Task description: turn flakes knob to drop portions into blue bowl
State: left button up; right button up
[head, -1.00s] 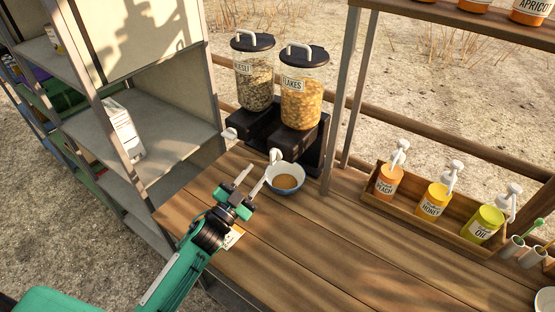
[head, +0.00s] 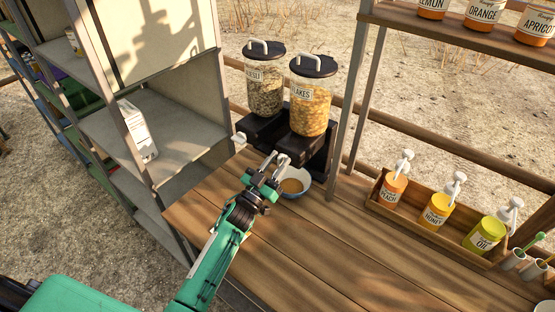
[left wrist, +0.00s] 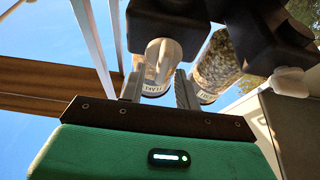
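The flakes dispenser (head: 309,107) stands on a dark base at the back of the table, holding orange-yellow flakes. The blue bowl (head: 301,193) sits below its front, with brownish content inside; my gripper partly covers its left side. My left gripper (head: 274,160) is at the front of the dispenser, left of and above the bowl. In the left wrist view its two fingers (left wrist: 158,85) are apart, with the white flakes knob (left wrist: 163,58) showing between and beyond their tips. I cannot tell whether they touch it. My right gripper is in neither view.
The muesli dispenser (head: 264,88) stands left of the flakes one, with its own white knob (head: 239,138). A grey shelf (head: 100,130) rises at the left. A wooden box (head: 412,221) with pump bottles stands at the right. The table middle is clear.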

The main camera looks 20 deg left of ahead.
pick_arm(q)
jog(key=shift+w, duration=0.1)
grip_shut()
